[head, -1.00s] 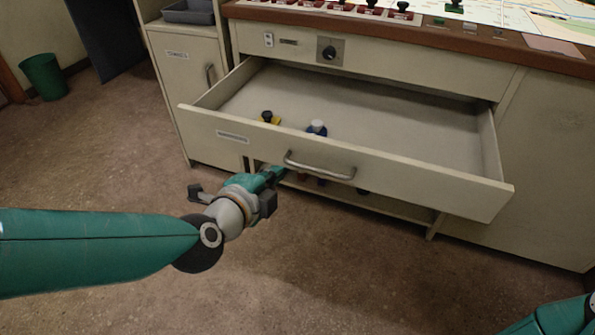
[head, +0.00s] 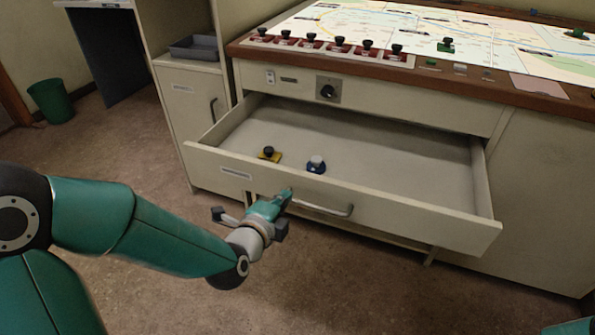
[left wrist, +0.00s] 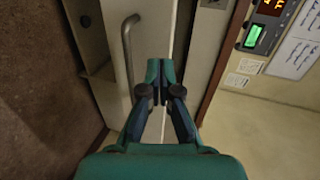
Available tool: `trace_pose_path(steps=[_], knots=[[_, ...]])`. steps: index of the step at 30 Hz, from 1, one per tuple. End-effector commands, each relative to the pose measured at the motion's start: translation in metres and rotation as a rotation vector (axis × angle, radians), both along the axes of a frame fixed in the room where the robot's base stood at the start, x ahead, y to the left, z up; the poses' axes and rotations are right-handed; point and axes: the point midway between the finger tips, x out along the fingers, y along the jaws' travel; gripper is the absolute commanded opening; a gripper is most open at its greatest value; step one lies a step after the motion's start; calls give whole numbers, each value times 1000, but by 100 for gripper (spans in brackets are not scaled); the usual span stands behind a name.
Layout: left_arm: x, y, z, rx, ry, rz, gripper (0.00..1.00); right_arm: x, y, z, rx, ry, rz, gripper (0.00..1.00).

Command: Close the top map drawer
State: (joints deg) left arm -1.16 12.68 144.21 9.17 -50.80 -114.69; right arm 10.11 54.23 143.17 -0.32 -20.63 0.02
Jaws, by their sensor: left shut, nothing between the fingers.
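The top map drawer (head: 390,203) stands pulled out of the cream console in the head view. A yellow piece with a black knob (head: 269,154) and a blue piece with a white top (head: 316,165) lie inside it. The drawer's metal handle (head: 323,209) is on its front; a bar handle also shows in the left wrist view (left wrist: 128,55). My left gripper (head: 287,194) is shut and empty, at the drawer front by the left end of the handle. I cannot tell if it touches. Its fingers also show in the left wrist view (left wrist: 160,72). My right gripper is out of view.
The map tabletop (head: 400,30) with a row of black-knobbed pieces is above the drawer. A cabinet with a grey tray (head: 195,47) stands at left, and a green bin (head: 51,101) further left. The floor in front is clear.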

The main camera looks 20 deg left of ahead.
Motion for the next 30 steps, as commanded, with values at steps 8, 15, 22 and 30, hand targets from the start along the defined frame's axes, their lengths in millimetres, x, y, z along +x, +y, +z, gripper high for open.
trace_pose_path(steps=[8,15,22,30], knots=[[47,-1,-11,-1,-2,-1,0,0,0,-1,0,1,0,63],[68,-1,-11,-2,0,-3,0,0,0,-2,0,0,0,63],[70,-1,-10,-1,0,-3,0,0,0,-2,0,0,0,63],[71,0,-10,-1,0,0,0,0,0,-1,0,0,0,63]])
